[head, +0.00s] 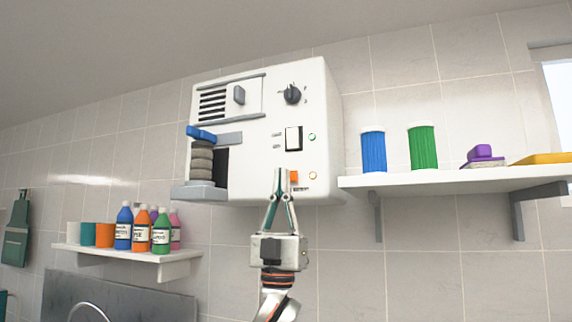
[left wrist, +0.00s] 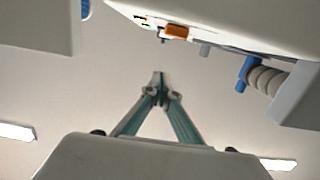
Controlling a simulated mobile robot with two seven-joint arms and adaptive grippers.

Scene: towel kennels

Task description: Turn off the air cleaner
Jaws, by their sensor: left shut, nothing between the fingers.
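The air cleaner (head: 258,178) is a white wall-mounted box in the head view, with a vent, a black rotary knob (head: 292,94), a black-and-white rocker switch (head: 293,139) and an orange button (head: 294,177) near its lower edge. Small round lights sit right of the switch and the button. In the left wrist view its underside edge and the orange button (left wrist: 176,32) show at the top. My left gripper (head: 281,172) is shut and empty, pointing up in front of the lower front, just left of the orange button. Whether it touches the box cannot be told. My right gripper is not in view.
A white shelf (head: 450,182) on the right holds blue and green canisters, a purple item and a yellow item. A lower left shelf (head: 125,251) holds several bottles and cups. A grey ledge with stacked rolls (head: 201,160) is at the box's left.

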